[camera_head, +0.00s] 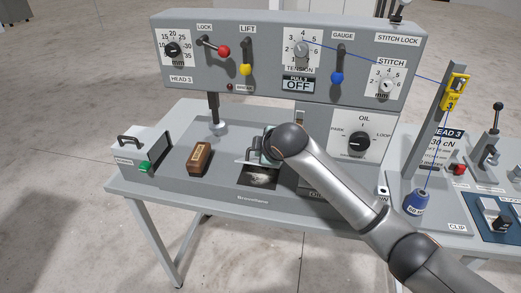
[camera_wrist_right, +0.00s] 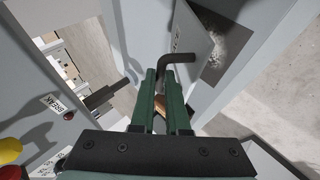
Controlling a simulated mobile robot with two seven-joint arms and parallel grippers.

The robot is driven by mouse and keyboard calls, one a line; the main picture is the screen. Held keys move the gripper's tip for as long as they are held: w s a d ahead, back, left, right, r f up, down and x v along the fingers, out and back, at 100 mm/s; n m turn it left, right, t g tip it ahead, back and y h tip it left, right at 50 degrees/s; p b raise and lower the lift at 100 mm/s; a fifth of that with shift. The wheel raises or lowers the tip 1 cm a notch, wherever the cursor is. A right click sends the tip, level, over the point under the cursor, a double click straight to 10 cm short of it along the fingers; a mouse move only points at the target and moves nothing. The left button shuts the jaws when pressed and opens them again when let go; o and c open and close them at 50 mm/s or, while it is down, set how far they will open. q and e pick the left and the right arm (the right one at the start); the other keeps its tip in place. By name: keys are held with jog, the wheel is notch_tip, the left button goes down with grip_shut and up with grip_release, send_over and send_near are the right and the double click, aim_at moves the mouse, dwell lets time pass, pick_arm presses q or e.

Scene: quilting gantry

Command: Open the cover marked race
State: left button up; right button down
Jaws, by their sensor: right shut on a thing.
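The cover (camera_wrist_right: 192,38) is a grey plate standing tilted up beside a dark opening (camera_head: 260,177) in the machine bed. Its marking is not readable. Pale fluff shows inside the opening. A dark bent handle (camera_wrist_right: 183,58) is on the cover. My right gripper (camera_wrist_right: 163,75) has green fingers shut on this handle, near its bend. In the head view the right gripper (camera_head: 268,150) is partly hidden by my arm, just behind the opening. My left gripper is in neither view.
A brown brush-like block (camera_head: 201,157) lies left of the opening. A presser post (camera_head: 217,125) stands behind it. A grey box with a handle and green knob (camera_head: 145,165) is at the left. The control panel (camera_head: 280,70) overhangs behind; a thread stand (camera_head: 440,130) is at the right.

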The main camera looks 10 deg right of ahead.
jog(key=c, duration=0.9)
grip_release()
jog(key=v, duration=1.2)
jog(key=shift+s+d+r+b, duration=0.1)
jog(key=shift+s+r+b, duration=0.1)
jog(key=shift+b, duration=0.2)
jog(key=shift+w, duration=0.1)
